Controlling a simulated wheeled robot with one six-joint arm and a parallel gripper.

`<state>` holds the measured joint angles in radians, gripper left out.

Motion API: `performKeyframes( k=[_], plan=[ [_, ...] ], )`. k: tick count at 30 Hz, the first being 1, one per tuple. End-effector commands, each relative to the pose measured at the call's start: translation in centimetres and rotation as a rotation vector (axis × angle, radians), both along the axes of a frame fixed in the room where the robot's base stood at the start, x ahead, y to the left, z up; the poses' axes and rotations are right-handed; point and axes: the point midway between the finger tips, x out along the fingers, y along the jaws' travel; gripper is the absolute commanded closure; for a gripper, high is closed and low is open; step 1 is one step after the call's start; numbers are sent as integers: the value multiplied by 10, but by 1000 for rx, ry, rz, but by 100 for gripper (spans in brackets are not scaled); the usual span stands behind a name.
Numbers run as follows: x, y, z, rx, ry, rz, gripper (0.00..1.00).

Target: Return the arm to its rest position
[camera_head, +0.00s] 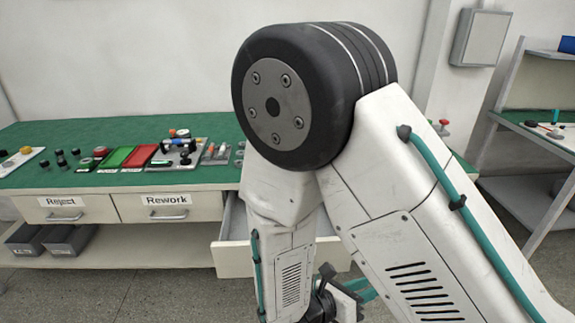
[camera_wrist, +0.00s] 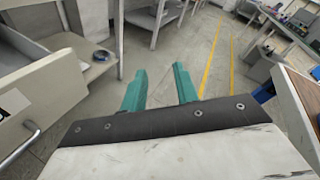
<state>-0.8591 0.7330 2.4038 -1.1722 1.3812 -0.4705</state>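My arm fills the middle and right of the head view, bent at a large black joint, with the forearm hanging down in front of the workbench (camera_head: 110,187). My gripper (camera_head: 355,290) is low in the head view, partly hidden behind my arm. In the wrist view its two green fingers (camera_wrist: 160,90) stand apart with only floor visible between them, so it is open and empty. It touches nothing that I can see.
An open drawer (camera_head: 232,258) juts out beside my forearm, next to the shut Reject drawer (camera_head: 65,209) and Rework drawer (camera_head: 168,207). Red and green trays (camera_head: 130,157) and small parts lie on the bench. Another table (camera_head: 545,130) stands right. Yellow lines (camera_wrist: 212,55) mark open floor.

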Motion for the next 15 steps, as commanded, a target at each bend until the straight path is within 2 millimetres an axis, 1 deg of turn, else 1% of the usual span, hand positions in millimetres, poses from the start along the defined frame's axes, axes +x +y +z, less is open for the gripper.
performKeyframes(
  k=[1,6,10,15],
  plan=[
    [-5,-11,17,71,-64,-108,70],
    [-32,-39,59,283,-275,-476,70],
    [-54,-52,86,431,-430,-746,70],
    [-79,-61,118,610,-615,-1083,70]
  ],
)
